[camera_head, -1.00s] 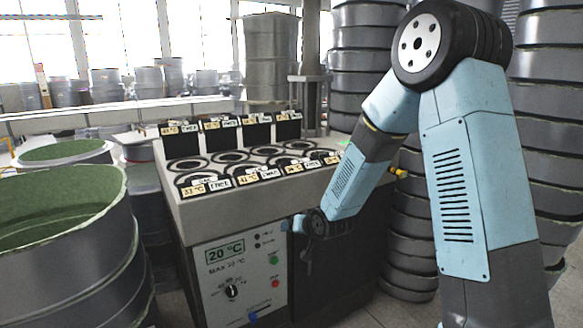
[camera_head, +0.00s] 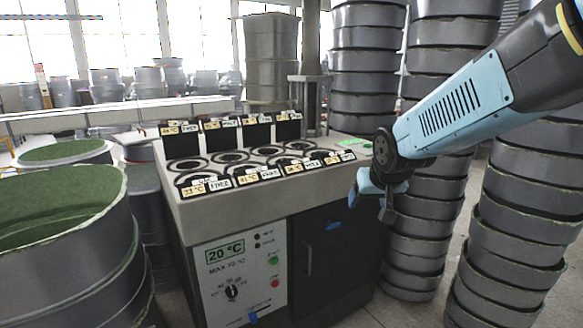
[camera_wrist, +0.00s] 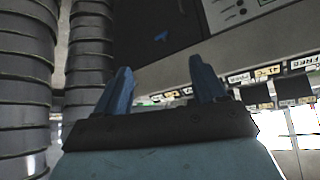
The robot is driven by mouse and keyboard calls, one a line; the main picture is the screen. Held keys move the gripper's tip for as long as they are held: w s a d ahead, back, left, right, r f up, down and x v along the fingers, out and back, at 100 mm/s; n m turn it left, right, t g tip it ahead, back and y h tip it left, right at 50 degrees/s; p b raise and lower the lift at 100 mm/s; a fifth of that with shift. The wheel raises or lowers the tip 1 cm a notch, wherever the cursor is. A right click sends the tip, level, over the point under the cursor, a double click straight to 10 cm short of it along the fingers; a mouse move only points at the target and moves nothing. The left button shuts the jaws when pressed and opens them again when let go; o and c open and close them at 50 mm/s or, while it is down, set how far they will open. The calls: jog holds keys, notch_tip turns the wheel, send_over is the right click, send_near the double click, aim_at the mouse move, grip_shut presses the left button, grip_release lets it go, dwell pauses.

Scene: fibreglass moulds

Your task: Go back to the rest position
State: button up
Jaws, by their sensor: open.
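My gripper (camera_head: 372,188) is at the right front edge of the grey machine in the head view, beside its top and apart from it as far as I can see. In the wrist view my gripper (camera_wrist: 167,90) shows two blue fingers spread wide with nothing between them. My blue and black arm comes in from the upper right of the head view.
The machine (camera_head: 185,215) has round wells with temperature labels on top and a control panel (camera_head: 240,275) reading 20 °C. Stacked grey moulds (camera_head: 515,250) stand close on the right. A large mould (camera_head: 70,270) with a green inside stands at left.

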jog(key=s+d+r+g, duration=0.1)
jog(key=s+d+r, duration=0.1)
jog(key=s, duration=0.7)
jog(key=s+d+r+g, duration=0.1)
jog(key=s+d+r, duration=0.2)
jog(key=s, duration=0.7)
jog(key=shift+d+m, duration=0.2)
jog(key=shift+m, duration=0.1)
jog(key=shift+c, duration=0.5)
